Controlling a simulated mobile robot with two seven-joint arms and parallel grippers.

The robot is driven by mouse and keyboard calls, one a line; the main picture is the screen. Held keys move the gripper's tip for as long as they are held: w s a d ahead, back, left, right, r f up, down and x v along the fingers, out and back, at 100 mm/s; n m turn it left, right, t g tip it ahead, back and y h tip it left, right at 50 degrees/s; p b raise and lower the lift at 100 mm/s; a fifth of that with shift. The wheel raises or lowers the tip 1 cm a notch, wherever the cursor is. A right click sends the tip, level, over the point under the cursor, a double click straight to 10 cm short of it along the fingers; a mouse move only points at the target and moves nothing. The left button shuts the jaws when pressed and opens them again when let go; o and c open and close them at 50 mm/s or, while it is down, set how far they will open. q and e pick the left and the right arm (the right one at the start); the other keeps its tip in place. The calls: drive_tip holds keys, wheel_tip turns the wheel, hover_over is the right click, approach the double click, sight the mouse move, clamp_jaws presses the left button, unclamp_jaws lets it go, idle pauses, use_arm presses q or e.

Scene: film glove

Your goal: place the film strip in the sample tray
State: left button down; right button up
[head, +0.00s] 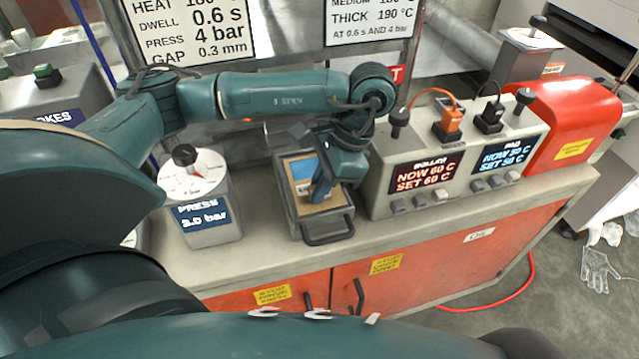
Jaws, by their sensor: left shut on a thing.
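The sample tray (291,208) is a grey open box with a dark front handle, standing on the bench at the middle of the head view. Its inside shows a tan floor and a blue patch. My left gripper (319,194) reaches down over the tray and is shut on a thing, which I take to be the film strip. The gripper's body covers most of what it holds, so I cannot tell whether the strip touches the tray floor. A small pale piece shows beside the fingers, too small to identify. My right gripper is not in view.
A press dial unit (207,215) stands left of the tray. A grey roller and pad controller (449,170) stands close on its right, with a red machine (570,115) beyond. The bench front edge lies just ahead of the tray, above orange cabinet doors (440,262).

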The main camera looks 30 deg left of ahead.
use_arm(q)
drive_tip(key=c, duration=1.6)
unclamp_jaws()
drive_tip(key=shift+f, duration=0.1)
drive_tip(key=shift+o, duration=0.2)
drive_tip(key=shift+r, duration=0.25)
drive_tip(key=p+v, duration=0.1)
drive_tip(key=v, duration=1)
drive_tip(key=shift+w+r, duration=0.15)
drive_tip(key=shift+r, duration=0.15)
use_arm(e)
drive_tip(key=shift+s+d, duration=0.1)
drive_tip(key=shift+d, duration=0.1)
use_arm(q)
drive_tip(key=shift+d, duration=0.1)
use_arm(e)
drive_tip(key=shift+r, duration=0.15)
